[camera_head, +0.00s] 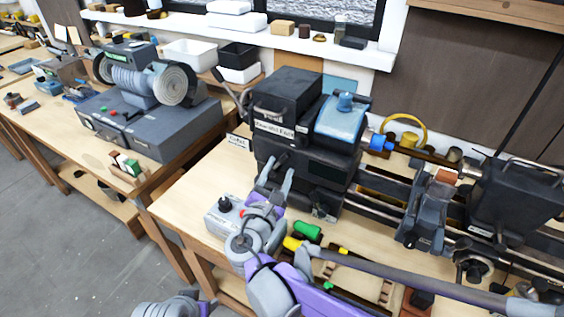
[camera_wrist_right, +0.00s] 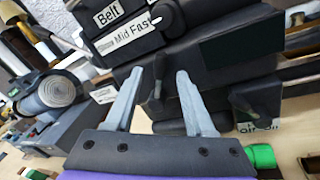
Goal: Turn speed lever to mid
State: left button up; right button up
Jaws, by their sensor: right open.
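A dark headstock (camera_head: 300,150) of a lathe stands on the bench, with a white speed label (camera_head: 274,128) on its front. In the right wrist view this label (camera_wrist_right: 128,44) reads "Mid Fast", its left part unclear. My right gripper (camera_head: 275,180) is open in front of the headstock, below the label. In the wrist view its two pale fingers (camera_wrist_right: 160,78) stand either side of a short dark lever (camera_wrist_right: 156,95), apparently the speed lever. Whether either finger touches it I cannot tell.
A grey control box (camera_head: 222,216) with a dark knob sits left of my right wrist. Green (camera_head: 307,231) and yellow handles lie close to it. Lathe rails (camera_head: 385,190) run right to a tool post (camera_head: 425,215). A bench grinder (camera_head: 145,85) stands on the left bench.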

aim_at(279, 163)
jog(key=shift+x, duration=1.45)
grip_shut()
dwell(0.3)
